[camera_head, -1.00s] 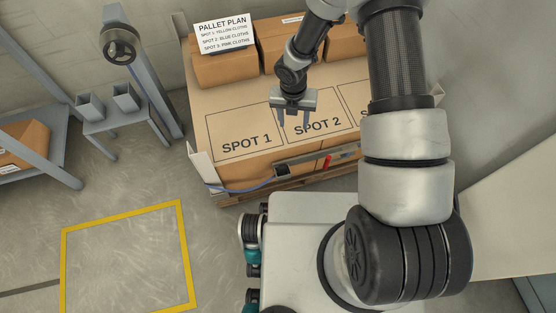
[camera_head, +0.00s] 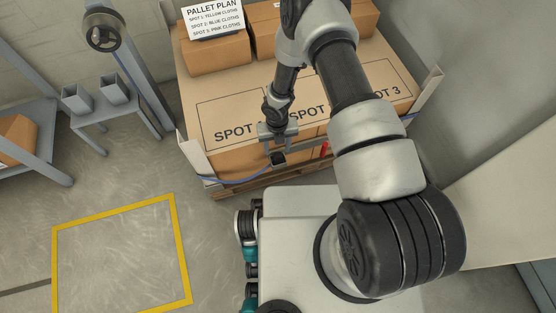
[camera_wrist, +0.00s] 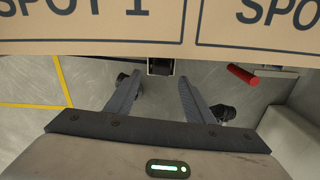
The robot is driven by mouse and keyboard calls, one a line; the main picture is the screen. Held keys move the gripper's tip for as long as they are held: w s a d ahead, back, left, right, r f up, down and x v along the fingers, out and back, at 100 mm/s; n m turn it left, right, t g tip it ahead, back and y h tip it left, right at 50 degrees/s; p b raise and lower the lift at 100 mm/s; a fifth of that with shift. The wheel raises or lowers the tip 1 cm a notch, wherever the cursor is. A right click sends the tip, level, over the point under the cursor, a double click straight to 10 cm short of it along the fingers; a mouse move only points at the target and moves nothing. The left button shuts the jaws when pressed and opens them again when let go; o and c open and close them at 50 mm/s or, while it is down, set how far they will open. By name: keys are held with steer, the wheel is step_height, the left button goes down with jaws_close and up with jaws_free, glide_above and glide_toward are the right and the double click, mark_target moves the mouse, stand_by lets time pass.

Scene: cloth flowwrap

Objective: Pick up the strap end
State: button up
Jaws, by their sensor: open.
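The blue strap (camera_head: 238,182) runs along the front left of the carton stack. It leads up to a small black end piece (camera_head: 279,158), the strap end, at the upper front edge. In the wrist view this black piece (camera_wrist: 160,67) sits between and just beyond the fingertips, against the carton edge. My gripper (camera_head: 278,146) is open over the front edge, below the SPOT 1 and SPOT 2 labels. Its two fingers (camera_wrist: 160,80) also show in the wrist view, apart, with nothing gripped between them. I cannot tell whether a finger touches the black piece.
A red handle (camera_wrist: 243,75) lies just right of the fingers. White corner boards (camera_head: 196,152) flank the stack. The yellow-framed floor area (camera_head: 180,245) is clear.

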mark_target(278, 155)
step_height(278, 155, down, 5)
steer(key=shift+w+d+f+b, duration=0.1)
steer(key=shift+d+f+b, duration=0.1)
steer(key=shift+b, duration=0.7)
jaws_close()
